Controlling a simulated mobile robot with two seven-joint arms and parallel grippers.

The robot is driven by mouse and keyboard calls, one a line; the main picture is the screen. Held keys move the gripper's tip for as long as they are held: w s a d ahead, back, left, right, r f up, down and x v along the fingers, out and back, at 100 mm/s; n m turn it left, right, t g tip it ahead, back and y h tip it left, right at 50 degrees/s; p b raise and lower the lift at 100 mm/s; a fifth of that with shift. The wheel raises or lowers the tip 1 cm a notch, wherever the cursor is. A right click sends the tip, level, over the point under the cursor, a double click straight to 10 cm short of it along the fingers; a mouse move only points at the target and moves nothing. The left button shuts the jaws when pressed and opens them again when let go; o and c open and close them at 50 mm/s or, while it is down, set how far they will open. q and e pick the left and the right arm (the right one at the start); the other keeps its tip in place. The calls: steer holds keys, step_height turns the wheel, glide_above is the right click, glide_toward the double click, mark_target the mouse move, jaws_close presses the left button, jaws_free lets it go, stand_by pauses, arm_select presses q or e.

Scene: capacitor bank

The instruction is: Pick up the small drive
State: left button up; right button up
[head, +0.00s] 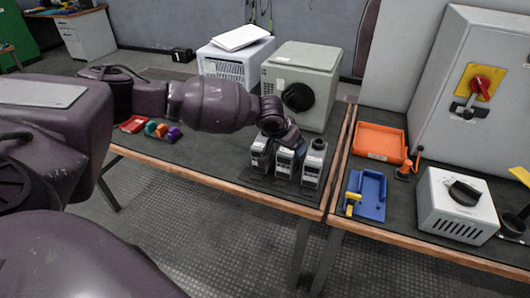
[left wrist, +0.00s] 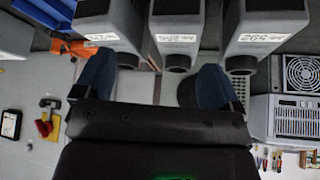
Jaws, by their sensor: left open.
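Three grey drives stand in a row at the right end of the left table: a left one (head: 260,154), a middle one (head: 284,162) and a right one (head: 313,165). I cannot tell for sure which is the small drive. My left gripper (head: 288,141) is above and behind the row, close to the middle drive, and partly covers the drives' tops. In the left wrist view, the open gripper (left wrist: 154,80) has its two dark blue fingers spread below the middle drive (left wrist: 177,45), with nothing held. Whether a finger touches a drive cannot be told. My right gripper does not show.
A grey-green box with a black knob (head: 302,85) stands behind my gripper, beside a white vented unit (head: 232,62). The right table holds an orange tray (head: 380,142), a blue holder (head: 368,197) and a white switch box (head: 457,207). Coloured small items (head: 162,131) lie left.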

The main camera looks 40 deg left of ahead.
mark_target(264, 139)
arm_select(q)
steer(key=a+r+n, duration=0.1)
steer(key=a, duration=0.1)
steer(key=a+r+n+g+y, duration=0.1)
steer(key=a+n, duration=0.1)
steer(key=a, duration=0.1)
steer(key=a+r+n+y, duration=0.1)
steer(key=a, duration=0.2)
steer(key=shift+a+g, duration=0.25)
steer(key=shift+g, duration=0.15)
steer(key=shift+a+n, duration=0.35)
steer(key=shift+n, duration=0.05)
steer(key=shift+a+f, duration=0.15)
steer(key=shift+f, duration=0.1)
steer(key=b+x, duration=0.1)
steer(key=x, duration=0.3)
steer(key=shift+f+b, duration=0.35)
steer(key=shift+b, duration=0.05)
steer(key=shift+w+a+f, duration=0.1)
steer(key=shift+w+f, duration=0.15)
steer(key=shift+f, duration=0.15)
steer(key=b+x, duration=0.2)
steer(key=x, duration=0.2)
steer(key=shift+s+a+f, duration=0.1)
steer(key=shift+a+f, duration=0.05)
steer(key=shift+f, duration=0.2)
steer(key=c, duration=1.4)
steer(key=shift+r, duration=0.25)
